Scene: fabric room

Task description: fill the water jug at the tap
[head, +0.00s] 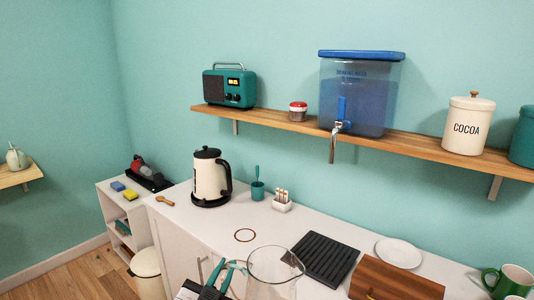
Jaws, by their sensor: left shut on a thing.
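The water jug (275,268) is a clear, wide-mouthed vessel at the bottom middle of the head view, upright, with its lower part cut off by the picture edge. No water shows in the part I see. My left gripper (222,276) is shut on the jug at its left side, where the handle is. The tap (334,145) is a metal spout with a blue lever (341,108) on the front of the blue-lidded water dispenser (370,92), which stands on the wall shelf. The jug is apart from the tap, lower and to its left. My right gripper is not in view.
The wooden shelf (415,146) also bears a teal radio (229,87), a small red-lidded jar (298,111) and a cocoa canister (468,125). On the white counter stand a kettle (208,178), toothpick holder (282,202), black rack (322,258), plate (399,252) and green mug (510,281).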

